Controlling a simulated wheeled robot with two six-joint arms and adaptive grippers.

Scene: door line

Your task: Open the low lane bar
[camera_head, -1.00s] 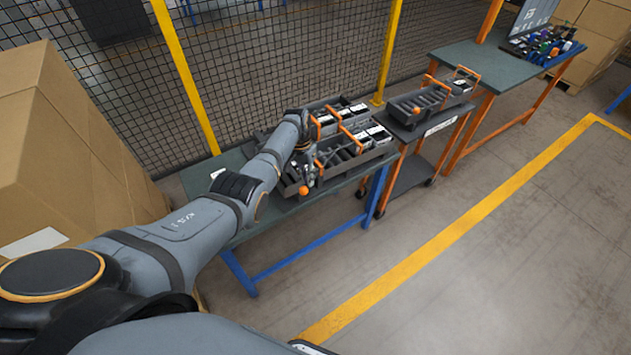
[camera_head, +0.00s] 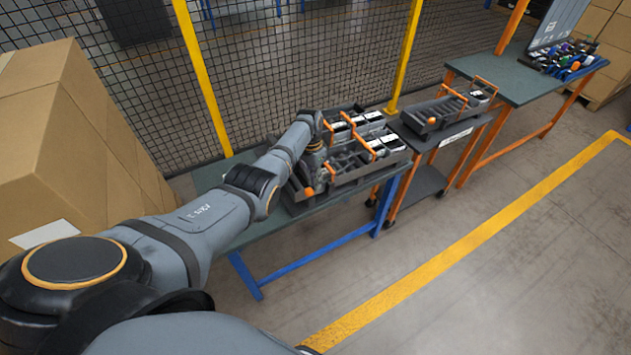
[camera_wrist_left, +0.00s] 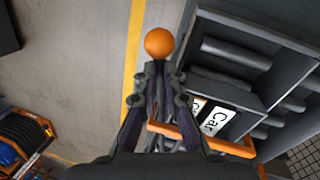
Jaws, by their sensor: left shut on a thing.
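The low lane bar, with an orange ball (camera_head: 308,191) at its end, is at the front left of the dark lane rack (camera_head: 372,174) on the near table. My left gripper (camera_head: 314,172) is at this end of the rack, with its arm reaching in from the left. In the left wrist view the orange ball (camera_wrist_left: 159,42) sits just beyond the tips of my left gripper (camera_wrist_left: 156,78), which is closed around the bar just behind the ball. The fingers hide most of the gripped part. My right gripper is out of view.
Other orange bars (camera_head: 363,144) cross the rack, with white-labelled boxes (camera_wrist_left: 217,119) in its lanes. A cart to the right holds another rack with an orange ball (camera_head: 431,121). Mesh fence and a yellow post (camera_head: 404,60) stand behind. Cardboard boxes (camera_head: 70,130) are left; the floor in front is clear.

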